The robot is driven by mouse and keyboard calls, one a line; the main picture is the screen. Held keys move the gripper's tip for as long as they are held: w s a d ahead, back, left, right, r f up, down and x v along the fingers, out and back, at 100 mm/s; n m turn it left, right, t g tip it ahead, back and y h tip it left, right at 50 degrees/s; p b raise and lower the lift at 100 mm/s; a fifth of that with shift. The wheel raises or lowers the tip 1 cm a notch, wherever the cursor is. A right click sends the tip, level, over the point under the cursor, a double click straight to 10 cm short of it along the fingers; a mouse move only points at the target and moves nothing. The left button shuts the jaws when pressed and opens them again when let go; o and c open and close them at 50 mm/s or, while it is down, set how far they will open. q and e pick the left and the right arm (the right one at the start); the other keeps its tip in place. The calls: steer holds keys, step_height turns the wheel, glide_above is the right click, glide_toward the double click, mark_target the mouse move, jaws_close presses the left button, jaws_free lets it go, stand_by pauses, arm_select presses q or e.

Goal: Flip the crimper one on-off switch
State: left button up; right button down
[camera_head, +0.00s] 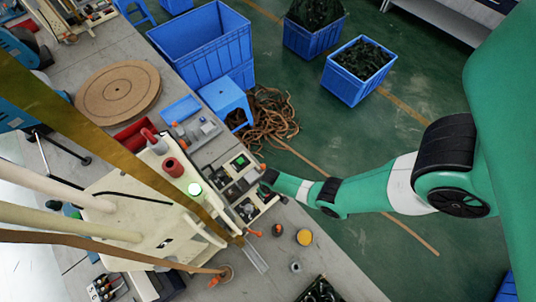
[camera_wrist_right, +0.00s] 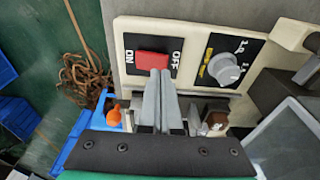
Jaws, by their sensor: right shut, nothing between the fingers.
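The crimper's on-off switch is a red rocker (camera_wrist_right: 148,60) on a black plate marked ON at the left and OFF at the right, in the right wrist view. My right gripper (camera_wrist_right: 161,72) is shut and empty. Its fingertips overlap the lower right part of the rocker, toward the OFF side; I cannot tell whether they touch it. In the head view my right gripper (camera_head: 266,178) is at the front of the crimper's control boxes (camera_head: 242,186), and the red rocker cannot be made out there. My left gripper is not in view.
A grey rotary knob (camera_wrist_right: 224,70) sits right of the switch on the same cream panel. An orange knob (camera_wrist_right: 113,116) is at the lower left. In the head view, brown cables (camera_head: 268,118) and blue crates (camera_head: 203,45) lie beyond the bench.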

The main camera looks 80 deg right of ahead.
steer(key=shift+f+b, duration=0.9)
steer(key=shift+f, duration=0.05)
stand_by(0.5)
step_height(320, 180, up, 7)
steer(key=p, duration=0.7)
steer(key=shift+r, duration=0.1)
stand_by(0.4)
